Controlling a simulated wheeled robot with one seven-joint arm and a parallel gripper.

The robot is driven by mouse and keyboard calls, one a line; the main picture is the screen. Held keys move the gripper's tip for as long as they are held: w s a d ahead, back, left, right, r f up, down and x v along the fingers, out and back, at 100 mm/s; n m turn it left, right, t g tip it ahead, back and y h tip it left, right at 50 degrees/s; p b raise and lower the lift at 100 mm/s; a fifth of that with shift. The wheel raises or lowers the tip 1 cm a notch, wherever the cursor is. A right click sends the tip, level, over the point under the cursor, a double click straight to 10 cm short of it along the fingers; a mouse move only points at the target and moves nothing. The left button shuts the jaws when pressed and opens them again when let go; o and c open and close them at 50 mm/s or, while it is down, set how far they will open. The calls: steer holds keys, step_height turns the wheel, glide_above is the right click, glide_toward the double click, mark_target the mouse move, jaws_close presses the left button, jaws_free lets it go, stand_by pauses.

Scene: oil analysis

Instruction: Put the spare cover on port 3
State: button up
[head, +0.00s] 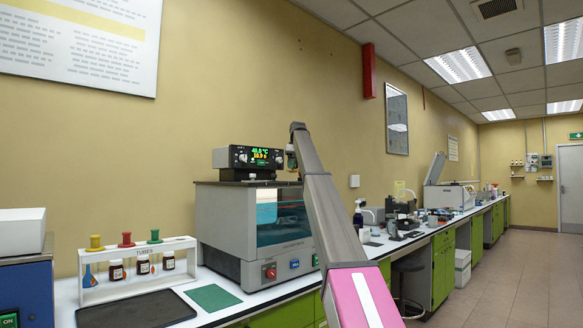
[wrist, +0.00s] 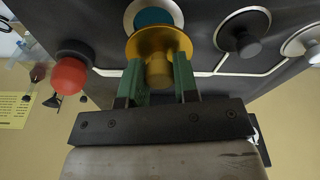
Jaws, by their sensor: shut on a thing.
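My gripper (wrist: 158,88) has its green fingers shut on the knob of a gold cover (wrist: 150,42). In the wrist view the cover's round flange partly overlaps an open port (wrist: 153,16) with a pale ring and blue inside. I cannot tell whether the cover touches the port. A red cover (wrist: 70,75) is to the left on the same dark panel. A black cover (wrist: 243,40) on a silver ring is to the right. No port numbers can be read. In the head view my gripper (head: 291,157) is above the grey bath (head: 222,225), beside its controller; the ports are hidden there.
The controller (head: 248,158) with a lit display stands on the bath. A white tube rack (head: 135,287) with yellow, red and green tops and small bottles is to the left. A black tray (head: 135,311) and green mat (head: 213,297) lie in front. Another port (wrist: 300,40) is at far right.

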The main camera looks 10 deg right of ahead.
steer(key=shift+w, duration=0.45)
steer(key=shift+f, duration=1.95)
steer(key=shift+f, duration=0.45)
steer(key=o, duration=1)
steer(key=shift+r, duration=0.15)
